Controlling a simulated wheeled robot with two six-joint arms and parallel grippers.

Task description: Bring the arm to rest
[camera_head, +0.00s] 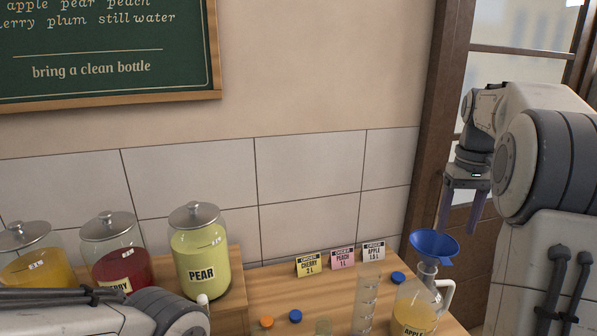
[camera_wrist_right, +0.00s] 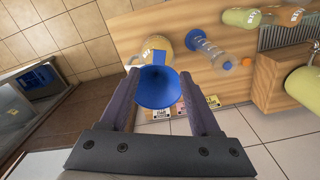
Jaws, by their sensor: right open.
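My right gripper (camera_head: 460,212) hangs fingers-down at the right of the head view, open and empty. A blue funnel (camera_head: 434,246) sits just below it in the neck of a glass jug (camera_head: 416,306) labelled APPLE, which holds pale yellow liquid. In the right wrist view the funnel (camera_wrist_right: 158,88) shows between the two spread fingers (camera_wrist_right: 160,74). I see no grip on it. Part of my left arm crosses the lower left of the head view; its gripper is not visible.
Jars of orange, red and green (PEAR (camera_head: 200,250)) liquid stand at the left. Order cards (camera_head: 342,258) stand at the counter's back edge. A clear measuring cylinder (camera_head: 365,303), blue caps (camera_head: 398,278) and an orange cap (camera_head: 266,322) are near the jug. A dark wooden frame (camera_head: 440,110) rises behind my right arm.

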